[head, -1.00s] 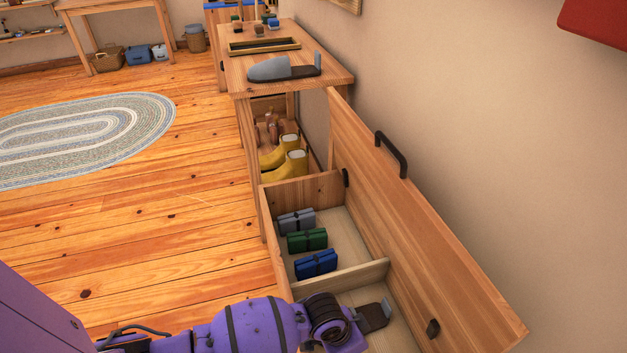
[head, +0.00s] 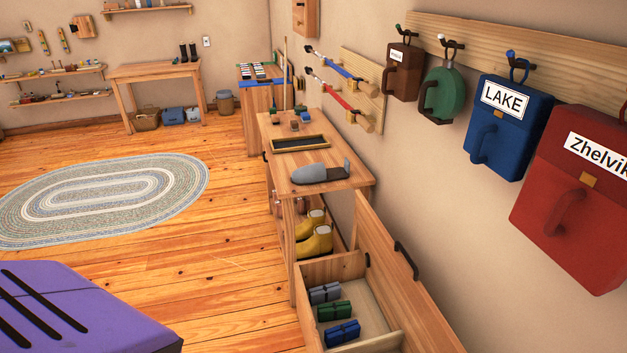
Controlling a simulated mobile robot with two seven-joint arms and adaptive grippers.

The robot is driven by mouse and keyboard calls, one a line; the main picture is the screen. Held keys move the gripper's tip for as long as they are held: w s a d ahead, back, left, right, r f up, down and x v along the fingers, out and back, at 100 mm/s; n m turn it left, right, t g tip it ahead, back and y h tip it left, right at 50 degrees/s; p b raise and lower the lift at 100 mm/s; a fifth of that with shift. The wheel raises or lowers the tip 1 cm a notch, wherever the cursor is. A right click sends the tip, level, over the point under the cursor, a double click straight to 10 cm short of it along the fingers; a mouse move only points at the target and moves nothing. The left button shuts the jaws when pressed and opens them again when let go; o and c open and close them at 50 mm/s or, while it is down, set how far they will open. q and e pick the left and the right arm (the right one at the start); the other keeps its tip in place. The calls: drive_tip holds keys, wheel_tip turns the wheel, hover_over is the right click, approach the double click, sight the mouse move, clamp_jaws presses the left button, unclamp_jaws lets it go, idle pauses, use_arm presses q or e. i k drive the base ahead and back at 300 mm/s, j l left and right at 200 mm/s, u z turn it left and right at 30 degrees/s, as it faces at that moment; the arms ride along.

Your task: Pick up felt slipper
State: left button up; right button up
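A grey felt slipper with a dark sole and an upright heel piece (head: 318,173) lies on top of the wooden bench (head: 350,183), near its front end. Nothing touches it except the bench top. Neither of my grippers shows in the head view now. A purple part of my own body fills the lower left corner.
An open drawer (head: 385,335) below the bench holds folded grey, green and blue bundles. Yellow boots (head: 316,242) stand under the bench top. Bags, including a red one (head: 585,200), hang at right.

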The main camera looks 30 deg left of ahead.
sight(315, 174)
drive_tip(key=k+j+z, duration=0.2)
drive_tip(key=j, duration=0.85)
drive_tip(key=i+j+z, duration=0.15)
drive_tip(key=j, duration=0.4)
drive_tip(key=j+z, duration=0.1)
drive_tip(key=j, duration=0.45)
